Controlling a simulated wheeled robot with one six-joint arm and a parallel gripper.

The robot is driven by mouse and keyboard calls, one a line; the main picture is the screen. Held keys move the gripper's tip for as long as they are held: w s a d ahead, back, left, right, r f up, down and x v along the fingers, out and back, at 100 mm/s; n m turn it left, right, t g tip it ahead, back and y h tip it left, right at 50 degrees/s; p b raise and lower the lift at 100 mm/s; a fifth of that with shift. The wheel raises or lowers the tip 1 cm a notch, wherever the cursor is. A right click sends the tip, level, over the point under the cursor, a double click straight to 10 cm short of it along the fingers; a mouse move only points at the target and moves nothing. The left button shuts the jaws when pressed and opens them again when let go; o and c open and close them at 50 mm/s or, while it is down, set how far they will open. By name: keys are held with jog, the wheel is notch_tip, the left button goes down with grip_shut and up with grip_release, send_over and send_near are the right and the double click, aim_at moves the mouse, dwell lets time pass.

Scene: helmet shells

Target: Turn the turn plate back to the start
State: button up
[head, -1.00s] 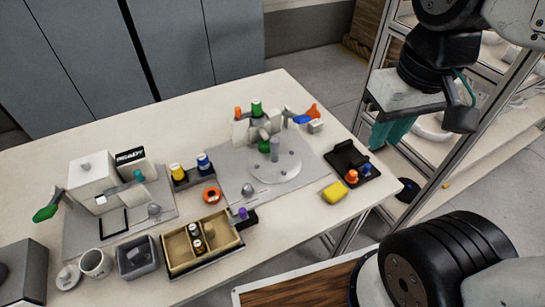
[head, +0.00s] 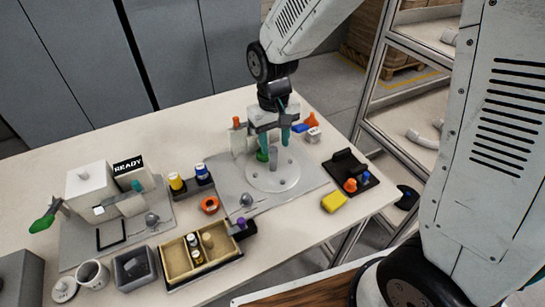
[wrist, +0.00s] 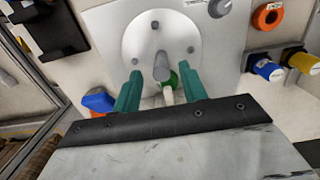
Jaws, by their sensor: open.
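The turn plate (head: 291,180) is a round, light grey disc with small dark holes, on a grey base plate (head: 234,192). A grey post (head: 273,158) stands up from it. In the wrist view the turn plate (wrist: 135,40) is ahead of the fingers and the post (wrist: 161,66) shows between and just beyond the fingertips. My gripper (head: 276,142) is open and empty above the back of the turn plate, its teal fingers pointing down; it also shows in the wrist view (wrist: 160,85). A green part (wrist: 171,80) lies between the fingers, partly hidden. I cannot tell whether anything touches.
Orange (head: 311,120) and blue (head: 299,128) parts lie close behind the plate. An orange ring (head: 210,205), bottles and a tan divided tray (head: 172,261) are at the left.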

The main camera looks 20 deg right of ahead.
aim_at(272, 157)
jog(key=shift+w+a+r+t, duration=0.15)
jog(key=shift+w+t, duration=0.15)
jog(key=shift+w, duration=0.2)
jog(key=shift+f, duration=0.35)
notch_tip(272, 157, down, 7)
jog(key=shift+r, duration=0.1)
grip_shut()
